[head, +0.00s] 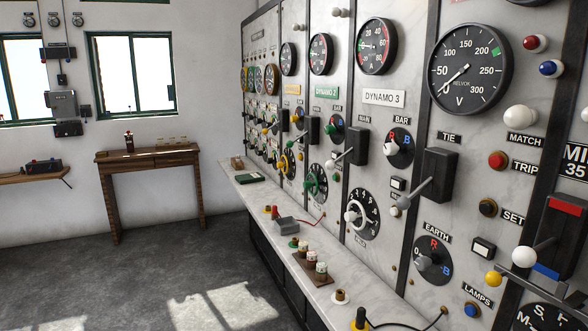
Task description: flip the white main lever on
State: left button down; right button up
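The white main lever (346,155) is on the marble panel marked DYNAMO 3 (384,97), under the MAIN label (364,119). It sticks out from a black switch box (357,146) and slants down to the left, with a pale knob at its end. A round dial with a white ring (361,214) is below. The panel's ammeter (375,46) is above. Neither of my grippers is in view.
The TIE switch (436,176) with its grey lever stands right of this panel. A marble ledge (260,207) below carries a grey box (287,227), a wooden fuse block (314,268) and other small items. A wooden table (150,160) stands by the far wall. The floor at left is clear.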

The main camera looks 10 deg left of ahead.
aim_at(330, 164)
jog(key=i+j+z, duration=0.65)
jog(key=i+j, duration=0.15)
jog(key=i+j+z, duration=0.35)
jog(key=j, duration=0.15)
